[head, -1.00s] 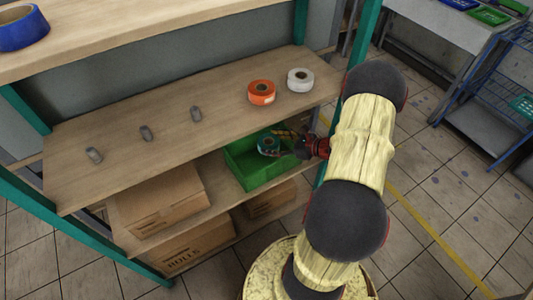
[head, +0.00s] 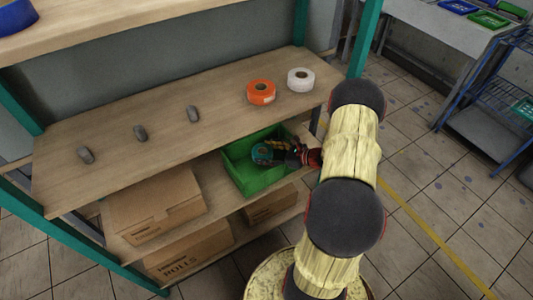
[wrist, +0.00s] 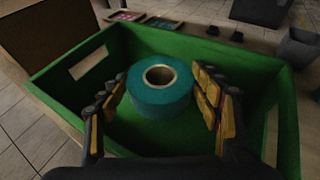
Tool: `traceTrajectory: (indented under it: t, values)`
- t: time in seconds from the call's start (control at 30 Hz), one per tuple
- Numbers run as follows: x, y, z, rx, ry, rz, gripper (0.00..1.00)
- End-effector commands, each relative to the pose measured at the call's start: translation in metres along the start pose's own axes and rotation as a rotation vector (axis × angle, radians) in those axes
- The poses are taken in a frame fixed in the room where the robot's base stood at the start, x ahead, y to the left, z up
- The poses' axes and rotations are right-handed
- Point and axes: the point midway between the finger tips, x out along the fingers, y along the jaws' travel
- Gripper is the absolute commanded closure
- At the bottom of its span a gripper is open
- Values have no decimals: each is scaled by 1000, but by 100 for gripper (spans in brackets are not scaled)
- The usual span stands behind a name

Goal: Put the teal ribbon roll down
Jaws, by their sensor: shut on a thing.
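The teal ribbon roll (head: 261,154) is in the green crate (head: 239,175) on the middle shelf. In the wrist view the roll (wrist: 160,97) lies flat, its hole facing up, inside the crate walls. My gripper (head: 284,154) reaches into the crate from the right. In the wrist view the two fingers of my gripper (wrist: 157,82) stand on either side of the roll, shut on it. I cannot tell whether the roll's underside touches the crate floor.
An orange roll (head: 262,86) and a white roll (head: 300,74) stand on the shelf board above, with several grey pieces (head: 140,133) to the left. A cardboard box (head: 160,200) stands left of the crate. The crate floor around the roll is clear.

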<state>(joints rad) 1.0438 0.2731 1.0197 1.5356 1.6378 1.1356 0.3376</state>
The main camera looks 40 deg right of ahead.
Motion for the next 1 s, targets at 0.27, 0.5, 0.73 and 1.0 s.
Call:
traceTrajectory:
  t: [0.27,0.5,0.73,1.0]
  values:
    - [3,0,-7,2,0,0,63]
    - [5,1,-14,2,3,0,63]
    - [6,3,-17,5,7,2,25]
    - [6,7,-20,8,10,8,18]
